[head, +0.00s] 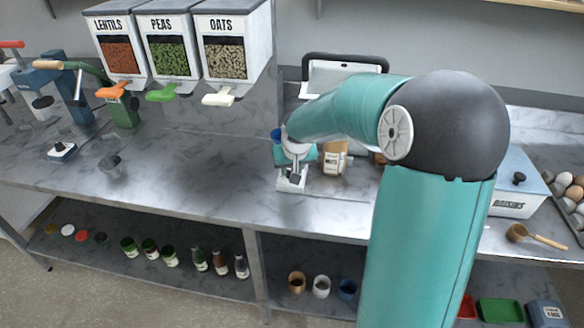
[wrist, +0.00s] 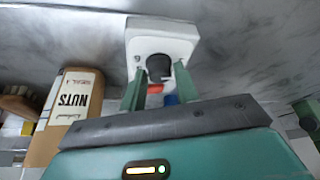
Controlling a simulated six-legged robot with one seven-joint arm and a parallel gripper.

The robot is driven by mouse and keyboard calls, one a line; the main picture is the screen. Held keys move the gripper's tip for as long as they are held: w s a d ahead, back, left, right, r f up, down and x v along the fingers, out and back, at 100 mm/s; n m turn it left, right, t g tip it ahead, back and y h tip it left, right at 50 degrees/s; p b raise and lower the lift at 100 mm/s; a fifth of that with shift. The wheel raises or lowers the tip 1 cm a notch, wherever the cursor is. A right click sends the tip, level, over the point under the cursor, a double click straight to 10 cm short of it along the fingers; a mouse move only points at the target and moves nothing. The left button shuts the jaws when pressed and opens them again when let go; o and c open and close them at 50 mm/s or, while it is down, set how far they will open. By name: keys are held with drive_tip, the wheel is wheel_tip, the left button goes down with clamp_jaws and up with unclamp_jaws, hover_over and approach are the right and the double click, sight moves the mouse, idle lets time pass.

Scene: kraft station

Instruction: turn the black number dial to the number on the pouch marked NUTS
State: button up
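The black number dial (wrist: 158,68) sits on the face of a white box (wrist: 160,34) in the wrist view. The box also shows in the head view (head: 290,184), low on the counter under my gripper. My gripper (wrist: 159,88) has its two green fingers apart, one on each side of the dial; I cannot tell whether either touches it. The kraft pouch marked NUTS (wrist: 72,105) stands to the left in the wrist view, its lettering rotated. A small red print is on its label, too small to read. In the head view the pouch (head: 334,158) is right of the box.
The grey marble counter (head: 210,170) is clear left of the box. LENTILS, PEAS and OATS dispensers (head: 228,45) hang at the upper left. A RAISINS box (head: 515,188), a scoop (head: 530,236) and eggs (head: 573,192) are at the right. Orange and blue parts (wrist: 171,99) show between my fingers.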

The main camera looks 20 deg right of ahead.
drive_tip(key=c, duration=0.5)
drive_tip(key=shift+o, duration=0.2)
drive_tip(key=shift+a+m, duration=0.1)
drive_tip(key=shift+m, duration=0.2)
drive_tip(key=shift+w+a+m+h, duration=0.15)
drive_tip(key=shift+m+h, duration=0.35)
drive_tip(key=shift+m, duration=0.7)
drive_tip(key=m+g+h, duration=0.1)
drive_tip(key=m, duration=0.2)
drive_tip(key=shift+m, duration=0.3)
drive_tip(key=m+g, duration=0.1)
drive_tip(key=m, duration=0.2)
drive_tip(key=m+g+h, duration=0.1)
drive_tip(key=m, duration=0.2)
drive_tip(key=shift+w, duration=0.15)
drive_tip(key=m+g, duration=0.1)
drive_tip(key=m, duration=0.2)
drive_tip(key=m+g, duration=0.1)
drive_tip(key=m, duration=0.2)
drive_tip(key=shift+w+g, duration=0.15)
drive_tip(key=shift+g, duration=0.15)
drive_tip(key=m, duration=0.2)
drive_tip(key=m+g, duration=0.1)
drive_tip(key=m, duration=0.2)
drive_tip(key=shift+g, duration=0.3)
drive_tip(key=shift+m+y, duration=0.3)
drive_tip(key=shift+y, duration=0.1)
